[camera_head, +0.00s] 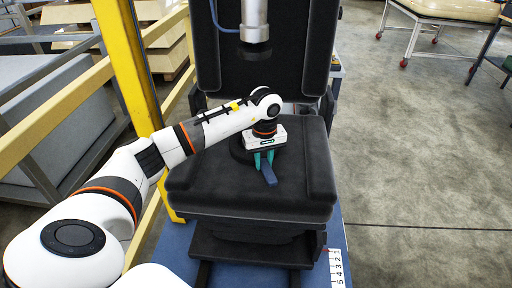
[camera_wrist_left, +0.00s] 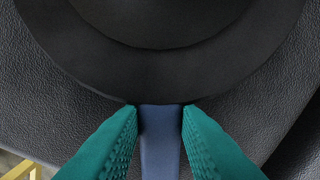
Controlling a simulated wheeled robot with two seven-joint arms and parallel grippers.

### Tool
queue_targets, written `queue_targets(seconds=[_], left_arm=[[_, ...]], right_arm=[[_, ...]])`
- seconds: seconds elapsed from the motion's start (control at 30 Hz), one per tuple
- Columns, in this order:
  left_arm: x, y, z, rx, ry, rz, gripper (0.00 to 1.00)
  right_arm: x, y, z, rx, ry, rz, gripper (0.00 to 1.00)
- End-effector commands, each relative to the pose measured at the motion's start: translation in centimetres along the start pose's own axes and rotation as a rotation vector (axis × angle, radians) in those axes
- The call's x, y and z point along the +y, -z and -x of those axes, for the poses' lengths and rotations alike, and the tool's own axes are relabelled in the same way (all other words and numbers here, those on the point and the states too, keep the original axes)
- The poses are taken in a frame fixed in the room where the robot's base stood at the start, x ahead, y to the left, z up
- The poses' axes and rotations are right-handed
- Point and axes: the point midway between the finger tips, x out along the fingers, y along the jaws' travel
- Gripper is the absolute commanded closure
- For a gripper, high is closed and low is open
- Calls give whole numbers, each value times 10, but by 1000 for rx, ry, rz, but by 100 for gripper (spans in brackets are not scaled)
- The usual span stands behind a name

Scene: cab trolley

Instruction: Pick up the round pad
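The round pad (camera_wrist_left: 150,70) is a black disc with a raised middle, and a flat blue tab sticks out from its edge. In the head view the pad (camera_head: 239,150) lies on the black seat, mostly hidden behind my left wrist. Its blue tab (camera_head: 268,175) points toward the seat's front. My left gripper (camera_head: 264,162), with teal fingers, comes down over the tab. In the left wrist view the fingertips (camera_wrist_left: 160,108) meet both sides of the tab with no clear gap, so it looks shut on it. My right gripper is not in view.
The seat cushion (camera_head: 220,190) has bare room around the pad. The backrest (camera_head: 290,75) rises behind, with a grey metal cylinder (camera_head: 254,22) hanging before it. A yellow post (camera_head: 128,60) and rail stand close on the left. Open floor (camera_head: 420,170) lies to the right.

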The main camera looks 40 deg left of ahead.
Motion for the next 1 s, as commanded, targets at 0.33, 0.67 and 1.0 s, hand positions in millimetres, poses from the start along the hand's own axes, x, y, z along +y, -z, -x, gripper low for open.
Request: queue_targets(seconds=[0.33, 0.67, 1.0], left_arm=[[0, -2, 2, -4, 3, 2, 100], [0, -2, 20, -5, 4, 1, 100], [12, 27, 39, -3, 0, -4, 100]], right_arm=[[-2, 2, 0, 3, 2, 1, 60], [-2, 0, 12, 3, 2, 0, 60], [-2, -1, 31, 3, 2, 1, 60]])
